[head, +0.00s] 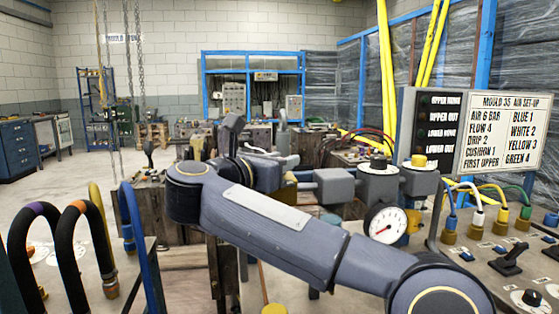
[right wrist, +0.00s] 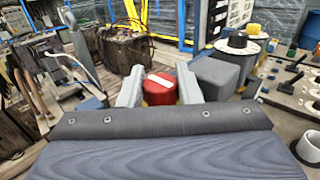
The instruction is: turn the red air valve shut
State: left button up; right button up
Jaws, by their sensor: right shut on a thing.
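The red air valve (right wrist: 159,91) shows in the right wrist view as a round red knob with a white bar across its top, slanting down to the right. My right gripper (right wrist: 160,79) has one pale finger on each side of the knob and is shut on it. A grey block (right wrist: 216,76) sits just right of the knob. In the head view my right gripper (head: 297,180) reaches toward the same grey block (head: 335,187); the red knob is hidden there behind my gripper and arm. My left gripper is not in view.
Right of the block stand a black-topped regulator (head: 378,164), a yellow-capped unit (head: 418,163) and a round gauge (head: 384,224). Coloured hoses (head: 483,207) and a black lever (head: 508,260) lie farther right. Thick black hoses (head: 75,250) arch at lower left. Behind are wooden-sided moulds (right wrist: 125,52).

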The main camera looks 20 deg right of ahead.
jog(key=o, duration=0.9)
jog(key=shift+o, duration=0.2)
jog(key=v, duration=0.7)
jog(key=shift+s+a, duration=0.15)
jog(key=shift+a, duration=0.2)
